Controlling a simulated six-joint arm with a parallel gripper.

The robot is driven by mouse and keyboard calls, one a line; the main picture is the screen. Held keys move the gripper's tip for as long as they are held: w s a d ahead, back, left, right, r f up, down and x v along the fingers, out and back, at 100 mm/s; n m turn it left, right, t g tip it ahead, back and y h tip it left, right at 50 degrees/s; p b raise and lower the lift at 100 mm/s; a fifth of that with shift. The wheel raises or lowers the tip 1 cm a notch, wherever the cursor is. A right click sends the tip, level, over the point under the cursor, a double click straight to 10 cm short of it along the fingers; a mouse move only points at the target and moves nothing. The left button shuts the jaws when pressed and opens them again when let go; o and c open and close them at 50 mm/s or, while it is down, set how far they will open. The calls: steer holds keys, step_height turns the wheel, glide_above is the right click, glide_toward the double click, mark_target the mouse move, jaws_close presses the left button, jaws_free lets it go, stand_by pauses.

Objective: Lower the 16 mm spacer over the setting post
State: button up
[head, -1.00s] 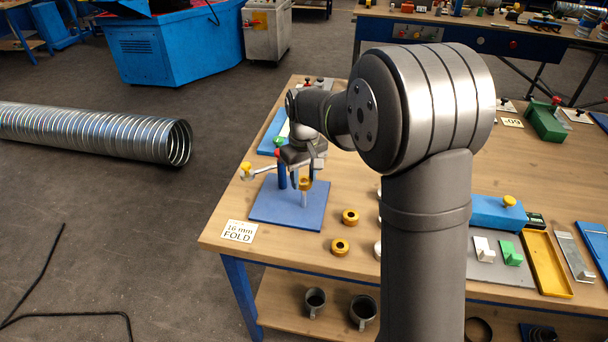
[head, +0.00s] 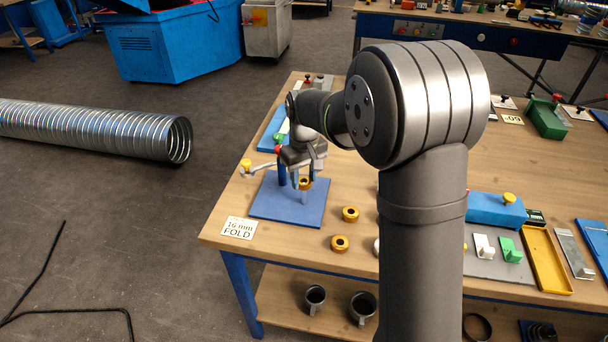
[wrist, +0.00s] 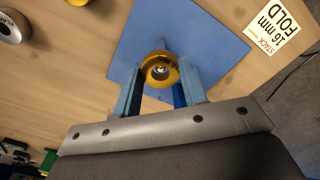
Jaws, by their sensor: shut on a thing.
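My gripper (wrist: 160,88) is shut on a yellow ring-shaped spacer (wrist: 152,83), one blue finger on each side of it. In the head view the spacer (head: 305,182) is at the upper end of the upright silver setting post (head: 304,198). The post stands on a blue base plate (head: 268,209). In the wrist view a bright round end shows inside the spacer's hole, roughly centred. I cannot tell whether the post's tip is inside the hole or just below it. My gripper partly hides the post's surroundings in the head view.
A 16 mm FOLD card (head: 238,228) lies at the table's front left corner. Two loose yellow rings (head: 350,214) (head: 340,243) lie right of the plate. A yellow-knobbed lever (head: 246,165) is left of my gripper. Bare wood lies in front of the plate.

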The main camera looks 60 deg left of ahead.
steer(key=shift+f, duration=0.7)
stand_by(0.4)
steer(key=o, duration=1.7)
steer(key=shift+o, duration=0.2)
steer(key=shift+r, duration=4.05)
steer(key=shift+f, duration=0.1)
step_height(320, 180, down, 8)
steer(key=shift+r, duration=0.25)
